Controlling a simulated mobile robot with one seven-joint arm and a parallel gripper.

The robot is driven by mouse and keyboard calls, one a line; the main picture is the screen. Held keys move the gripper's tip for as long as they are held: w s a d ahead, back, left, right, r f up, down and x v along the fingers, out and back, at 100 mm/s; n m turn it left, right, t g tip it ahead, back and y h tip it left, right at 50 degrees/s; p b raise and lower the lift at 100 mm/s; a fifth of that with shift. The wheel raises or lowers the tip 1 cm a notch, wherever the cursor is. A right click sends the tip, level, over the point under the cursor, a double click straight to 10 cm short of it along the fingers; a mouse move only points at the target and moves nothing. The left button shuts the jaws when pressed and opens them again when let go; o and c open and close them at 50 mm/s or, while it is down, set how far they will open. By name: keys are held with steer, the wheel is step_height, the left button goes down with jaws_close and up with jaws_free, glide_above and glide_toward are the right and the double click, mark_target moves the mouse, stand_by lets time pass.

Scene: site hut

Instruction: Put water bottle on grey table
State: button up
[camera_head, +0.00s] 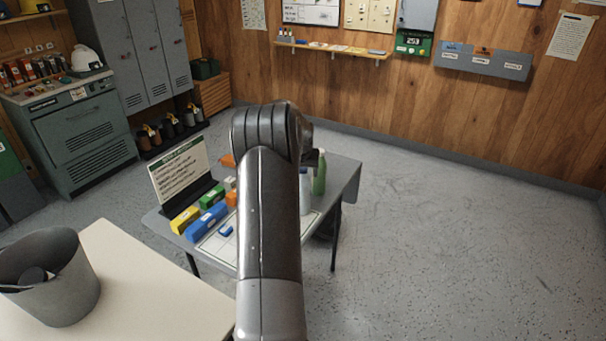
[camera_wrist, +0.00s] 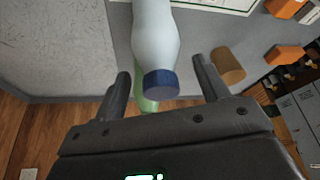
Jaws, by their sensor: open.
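The water bottle (camera_wrist: 155,38) is pale with a dark blue cap. In the head view it (camera_head: 305,193) stands upright at the right side of the grey table (camera_head: 343,182), partly hidden by my arm. My gripper (camera_wrist: 163,80) is open. In the wrist view its fingers lie either side of the capped end, with gaps showing on both sides. The bottle's base is out of the wrist view. In the head view my arm hides the gripper.
A green bottle (camera_head: 319,172) stands close beside the water bottle. The grey table also holds a sign (camera_head: 180,172), a blue box (camera_head: 206,224), a yellow box (camera_head: 184,220) and a green box (camera_head: 212,197). A cream table (camera_head: 150,290) with a grey bin (camera_head: 62,290) is nearer.

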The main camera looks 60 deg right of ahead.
steer(key=v, duration=1.1)
steer(key=w+a+r+n+t, duration=0.1)
steer(key=w+a+r, duration=0.3)
steer(key=a, duration=0.4)
steer(key=w+a+r+n+t, duration=0.1)
steer(key=w+a+r+n, duration=0.2)
steer(key=a, duration=0.6)
steer(key=w+a+r+n+t+y, duration=0.1)
steer(key=a+r, duration=0.2)
steer(key=a, duration=0.7)
steer(key=a+r+n+y, duration=0.1)
steer(key=a+r, duration=0.1)
steer(key=a, duration=0.8)
steer(key=s+a+f+n, duration=0.1)
steer(key=s+a+n, duration=0.1)
steer(key=s+a, duration=0.3)
steer(key=s+a+f+n+y, duration=0.1)
steer(key=s+a+n, duration=0.2)
steer(key=a, duration=0.9)
steer(key=s+a+f+n+t+y, duration=0.1)
steer(key=s+a+n, duration=0.1)
steer(key=s+a, duration=0.5)
steer(key=shift+s+a+n, duration=0.3)
steer(key=shift+a, duration=0.4)
